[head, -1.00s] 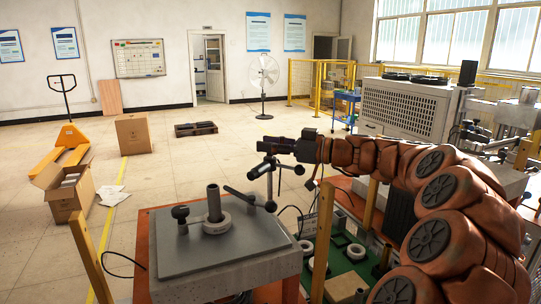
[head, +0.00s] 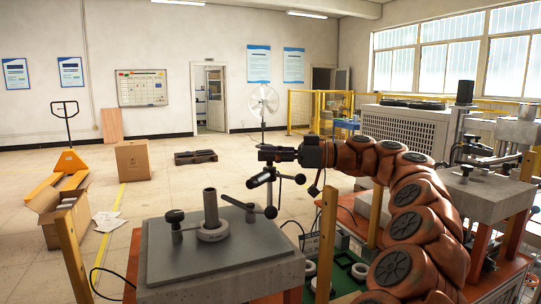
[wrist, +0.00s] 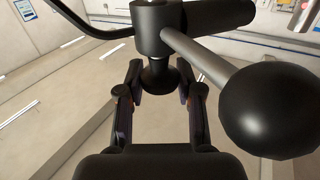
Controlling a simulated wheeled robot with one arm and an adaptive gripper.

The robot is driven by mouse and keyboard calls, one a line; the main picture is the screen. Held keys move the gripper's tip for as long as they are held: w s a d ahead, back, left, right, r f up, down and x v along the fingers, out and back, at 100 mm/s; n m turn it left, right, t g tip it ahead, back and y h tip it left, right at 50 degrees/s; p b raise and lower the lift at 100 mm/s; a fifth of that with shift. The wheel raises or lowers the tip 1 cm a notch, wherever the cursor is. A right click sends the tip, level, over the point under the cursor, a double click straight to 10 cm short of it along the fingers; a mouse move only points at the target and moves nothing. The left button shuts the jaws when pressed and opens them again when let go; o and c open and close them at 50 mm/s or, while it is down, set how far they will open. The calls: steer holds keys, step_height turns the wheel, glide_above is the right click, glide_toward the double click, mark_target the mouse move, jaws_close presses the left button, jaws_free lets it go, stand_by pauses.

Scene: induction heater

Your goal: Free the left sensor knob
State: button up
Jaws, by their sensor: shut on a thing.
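In the head view my gripper (head: 266,154) reaches leftward over the right rear of the grey plate (head: 185,265). It is at the top of a black sensor bracket, which carries a tilted dark cylinder (head: 262,178) and a ball-ended lever (head: 300,179). In the wrist view my gripper (wrist: 159,85) is shut on a black flared knob (wrist: 158,74), with a finger on each side. The knob joins a dark cylinder above it. A metal rod runs from there to a large black ball (wrist: 270,110). The knob's far side is hidden.
A metal post in a ring (head: 211,212) and another black knob (head: 175,217) stand on the plate. A wooden upright (head: 328,235) stands at the plate's right and another (head: 72,245) at its left. White machinery (head: 405,130) is behind my arm. The floor at back left is fairly open.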

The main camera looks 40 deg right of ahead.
steer(key=shift+r+n+g+y+p, duration=0.35)
steer(key=shift+n+g+y+p, duration=0.65)
steer(key=shift+p, duration=2.3)
steer(key=g+p, duration=0.1)
steer(key=p, duration=0.3)
steer(key=shift+f+n+y+p, duration=0.3)
steer(key=shift+n+p, duration=0.1)
steer(key=shift+p, duration=0.35)
steer(key=o, duration=1.1)
steer(key=b, duration=0.4)
steer(key=shift+f+m+b, duration=0.3)
steer(key=shift+f, duration=0.05)
steer(key=m+t+h+b, duration=0.1)
steer(key=b, duration=0.5)
steer(key=shift+t+h, duration=0.3)
steer(key=shift+t, duration=0.1)
steer(key=shift+m+t+b, duration=0.3)
steer(key=shift+b, duration=0.3)
